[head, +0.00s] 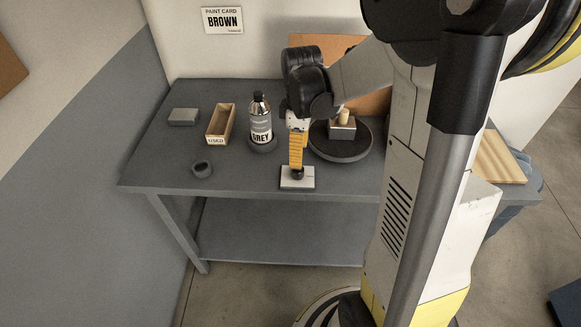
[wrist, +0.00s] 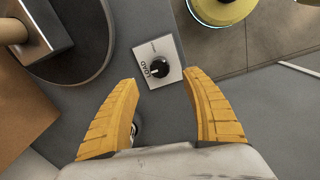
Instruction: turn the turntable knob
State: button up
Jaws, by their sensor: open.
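The turntable knob is a small black knob (wrist: 159,68) on a white plate (wrist: 167,49). The plate bears the word LOAD and a second small label I cannot read. A pale mark on the knob faces the LOAD side. In the head view the plate (head: 291,184) lies near the table's front edge, in front of the dark round turntable (head: 342,152). My gripper (wrist: 160,78) is open, one yellow finger on each side of the knob's line. In the head view my gripper (head: 297,167) hangs just above the knob. I cannot tell whether the fingers touch it.
On the turntable stands a metal block (head: 341,130) with a wooden peg. A GREY paint bottle (head: 260,125), an open wooden box (head: 219,124), a small dark ring (head: 202,170) and a grey block (head: 183,117) are to the left.

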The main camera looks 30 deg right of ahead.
aim_at(298, 171)
notch_tip(298, 171, down, 8)
jog(key=b, duration=0.3)
jog(key=shift+f, duration=0.1)
jog(key=c, duration=1.2)
